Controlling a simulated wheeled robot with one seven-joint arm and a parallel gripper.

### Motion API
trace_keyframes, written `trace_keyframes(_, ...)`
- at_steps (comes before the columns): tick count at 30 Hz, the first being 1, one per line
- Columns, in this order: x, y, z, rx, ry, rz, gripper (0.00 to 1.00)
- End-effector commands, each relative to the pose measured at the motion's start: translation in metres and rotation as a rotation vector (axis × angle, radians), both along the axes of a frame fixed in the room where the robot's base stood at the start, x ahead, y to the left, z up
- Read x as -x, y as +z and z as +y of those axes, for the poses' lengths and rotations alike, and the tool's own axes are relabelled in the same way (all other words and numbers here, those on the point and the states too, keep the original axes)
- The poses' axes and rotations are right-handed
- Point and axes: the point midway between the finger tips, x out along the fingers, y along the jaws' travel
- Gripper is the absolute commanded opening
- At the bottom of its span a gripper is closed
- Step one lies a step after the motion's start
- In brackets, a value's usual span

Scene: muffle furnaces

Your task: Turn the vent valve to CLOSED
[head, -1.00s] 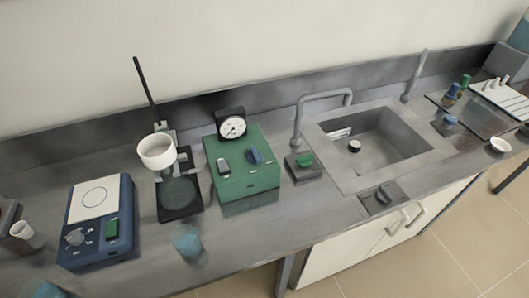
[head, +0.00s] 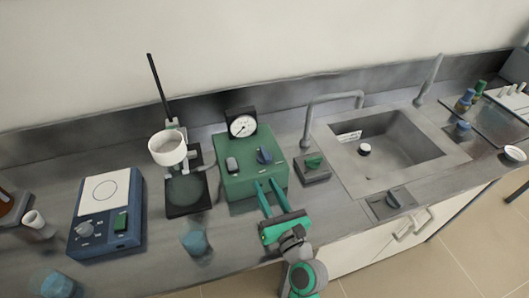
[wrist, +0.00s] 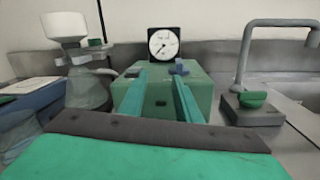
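A green box (head: 236,183) with a round dial gauge (head: 241,126) at its back stands on the bench. On its top are a grey switch (head: 232,164) and a blue knob (head: 264,155), which looks like the vent valve. Its label is too small to read. My gripper (head: 268,183) is at the box's front, with its two green fingers apart and nothing between them. The fingertips appear just short of the knob. In the wrist view the knob (wrist: 179,68) shows beyond the fingers (wrist: 163,78), slightly right of centre.
Left of the box are a stand with a white bowl (head: 168,148), a blue hotplate (head: 107,213) and a blue cup (head: 196,242). To the right are a green-handled tap base (head: 312,175) and a sink (head: 425,150). The bench before the box is narrow.

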Motion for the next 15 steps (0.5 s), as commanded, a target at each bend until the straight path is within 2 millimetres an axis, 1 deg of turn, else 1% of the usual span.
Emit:
trace_keyframes(1,-0.012,0.005,-0.007,0.057,-0.024,-0.014,0.30)
trace_keyframes(3,-0.022,0.007,-0.015,0.123,-0.051,-0.021,0.30)
trace_keyframes(7,-0.033,0.009,-0.023,0.188,-0.080,-0.026,0.30)
trace_keyframes(11,-0.043,0.010,-0.023,0.201,-0.086,-0.026,0.30)
trace_keyframes(15,-0.062,0.010,-0.015,0.197,-0.083,-0.027,0.30)
